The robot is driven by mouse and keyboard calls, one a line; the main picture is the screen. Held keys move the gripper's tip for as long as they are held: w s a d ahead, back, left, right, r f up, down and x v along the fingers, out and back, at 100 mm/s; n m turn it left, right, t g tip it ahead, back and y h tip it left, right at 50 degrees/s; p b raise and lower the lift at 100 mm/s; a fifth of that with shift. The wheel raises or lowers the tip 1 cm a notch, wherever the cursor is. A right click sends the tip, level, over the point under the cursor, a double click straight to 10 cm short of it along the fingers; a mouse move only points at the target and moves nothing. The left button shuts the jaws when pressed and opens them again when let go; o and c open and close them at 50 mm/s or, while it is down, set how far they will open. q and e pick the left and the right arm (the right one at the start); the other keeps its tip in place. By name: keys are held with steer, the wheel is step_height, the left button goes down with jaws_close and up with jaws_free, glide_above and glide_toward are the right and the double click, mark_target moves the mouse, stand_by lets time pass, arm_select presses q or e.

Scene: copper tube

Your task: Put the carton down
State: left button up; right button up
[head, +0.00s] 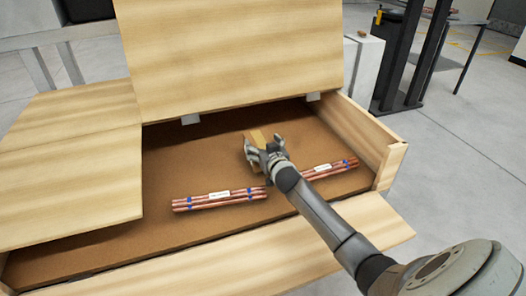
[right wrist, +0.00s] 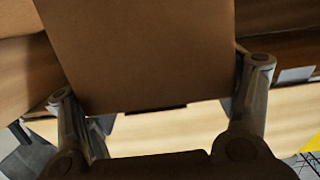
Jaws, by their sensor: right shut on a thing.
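My right gripper (head: 262,155) reaches into the open wooden crate (head: 396,156) from the lower right. It is shut on a small brown carton (head: 257,137), which is mostly hidden behind the gripper in the head view. In the right wrist view the carton (right wrist: 145,50) fills the upper middle, between the two fingers of my right gripper (right wrist: 155,100). The carton is over the crate's brown floor; I cannot tell whether it touches it. My left gripper is not in view.
Two bundles of copper tubes, a left one (head: 218,199) and a right one (head: 329,168), lie on the crate floor, on either side of my right arm. A raised lid panel (head: 230,50) stands at the back. Another panel (head: 70,165) covers the left part. Floor between is bare.

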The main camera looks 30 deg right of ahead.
steer(key=shift+f+b, duration=0.3)
steer(key=shift+f, duration=0.35)
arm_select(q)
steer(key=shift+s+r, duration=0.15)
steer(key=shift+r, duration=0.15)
arm_select(e)
steer(key=shift+f, duration=0.1)
steer(key=shift+f, duration=0.15)
steer(key=o, duration=1.2)
